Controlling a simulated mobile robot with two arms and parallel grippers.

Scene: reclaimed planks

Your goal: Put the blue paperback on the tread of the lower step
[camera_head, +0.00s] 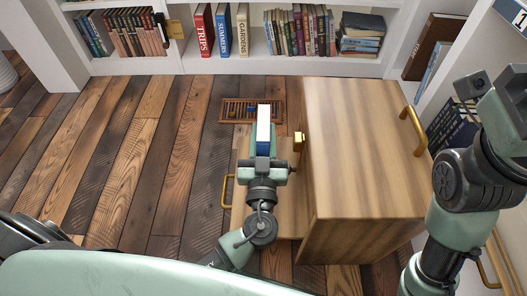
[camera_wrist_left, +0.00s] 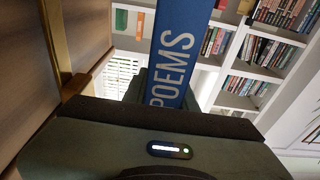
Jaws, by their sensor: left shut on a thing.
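The blue paperback (camera_head: 263,148) stands upright in my left gripper (camera_head: 265,166), its pale page edges facing up. In the left wrist view, its blue spine (camera_wrist_left: 178,45) reads POEMS and rises beyond the gripper. My left gripper is shut on the book, above the wooden lower step (camera_head: 291,212). The arm and book hide much of that tread, and I cannot tell whether the book touches it. The taller upper step (camera_head: 362,140) is directly to the right. My right gripper (camera_head: 500,100) is raised at the right edge; its finger opening is unclear.
Brass handles (camera_head: 411,131) are on the steps' sides. A small slatted wooden frame (camera_head: 228,112) lies behind the lower step. White bookshelves (camera_head: 270,68) full of books line the back. The plank floor (camera_head: 120,170) at left is clear.

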